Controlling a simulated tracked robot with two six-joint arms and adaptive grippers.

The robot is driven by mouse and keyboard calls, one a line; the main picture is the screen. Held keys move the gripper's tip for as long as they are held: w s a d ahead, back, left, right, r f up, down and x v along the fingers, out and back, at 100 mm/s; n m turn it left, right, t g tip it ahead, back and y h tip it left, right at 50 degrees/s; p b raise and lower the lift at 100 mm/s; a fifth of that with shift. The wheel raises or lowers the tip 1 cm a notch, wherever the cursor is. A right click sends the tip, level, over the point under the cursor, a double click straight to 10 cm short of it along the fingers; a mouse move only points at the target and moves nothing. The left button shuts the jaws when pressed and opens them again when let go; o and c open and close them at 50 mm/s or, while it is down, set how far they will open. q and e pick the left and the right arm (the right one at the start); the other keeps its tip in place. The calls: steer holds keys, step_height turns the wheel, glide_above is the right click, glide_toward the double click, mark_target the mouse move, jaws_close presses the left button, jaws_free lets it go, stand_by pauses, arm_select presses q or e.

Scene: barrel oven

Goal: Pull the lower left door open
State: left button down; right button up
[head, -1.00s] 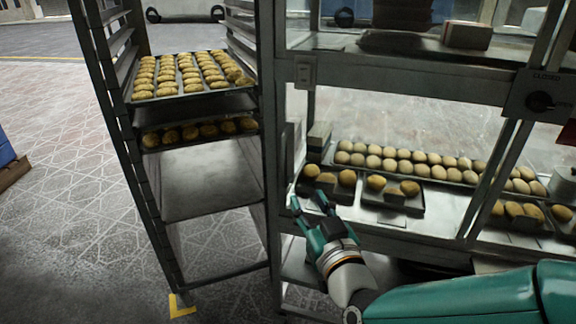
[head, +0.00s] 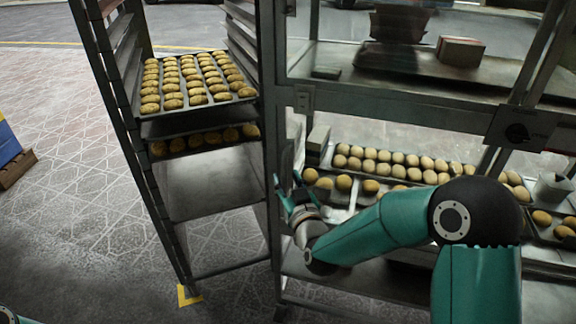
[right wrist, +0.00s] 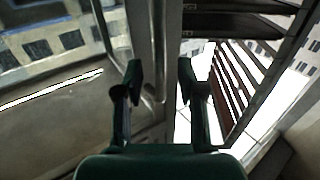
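The lower left door is a glass pane in a metal frame on the display cabinet, with rolls on trays behind it. A slim upright handle (head: 299,150) shows at its left edge. My right gripper (head: 287,178) is beside this left edge, just below the handle. In the right wrist view its two fingers (right wrist: 160,76) are apart. An upright metal bar and the frame post show between and beyond them; I cannot tell whether the fingers touch the bar. The door looks closed. My left gripper is out of view.
A tall rack (head: 270,130) with a tray of rolls (head: 195,117) stands close on the left of the cabinet. A switch box (head: 303,98) is on the post above the handle. Open paved floor (head: 70,200) lies farther left.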

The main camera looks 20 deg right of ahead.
steer(key=shift+w+p, duration=0.35)
steer(key=shift+w, duration=1.05)
jaws_close()
